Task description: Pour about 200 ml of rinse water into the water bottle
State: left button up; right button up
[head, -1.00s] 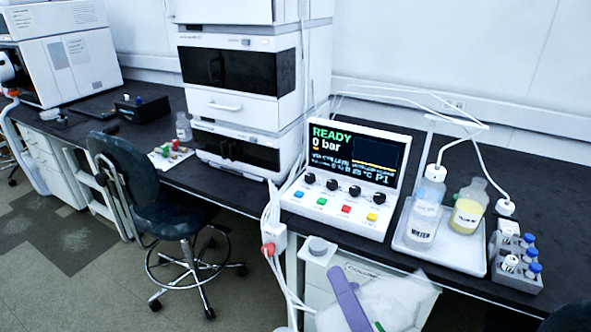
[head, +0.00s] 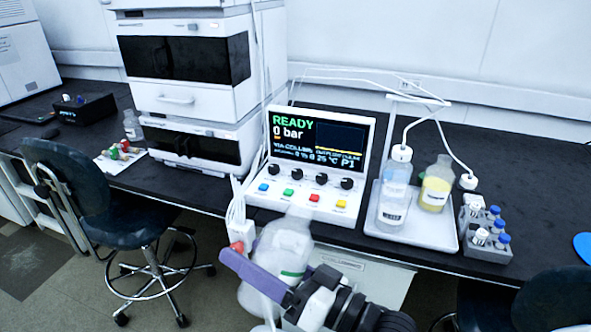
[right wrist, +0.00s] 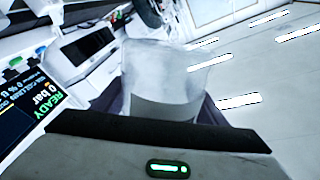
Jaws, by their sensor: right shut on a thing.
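The clear water bottle (head: 393,203), with a printed label, stands upright in a white tray (head: 440,240) on the bench. A white cap with a tube (head: 402,153) shows at its top; I cannot tell whether it sits on the neck or behind it. My right gripper (head: 262,277), with purple fingers, is shut on a large translucent container (head: 285,250), held in front of the bench edge, left of the tray. The container also fills the middle of the right wrist view (right wrist: 168,78). Its liquid level is hard to tell. My left gripper is not in view.
A bottle of yellow liquid (head: 435,187) stands beside the water bottle, with another tubed cap (head: 468,181) at its right. A grey vial rack (head: 487,240) is right of the tray. The control panel (head: 315,165) reads READY, 0 bar. A chair (head: 85,200) stands at left.

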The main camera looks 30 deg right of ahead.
jog(key=w+d+r+n+h+b, duration=0.1)
jog(key=w+d+r+h, duration=0.1)
jog(key=w+d, duration=0.5)
jog(key=w+d+r+n+h+b, duration=0.1)
jog(key=w+d+r+n+h, duration=0.1)
jog(key=w+d+h, duration=0.2)
jog(key=w+d, duration=0.3)
jog(key=d, duration=0.2)
jog(key=shift+r+t+h, duration=0.3)
jog(key=shift+r, duration=0.05)
jog(key=shift+a, duration=0.1)
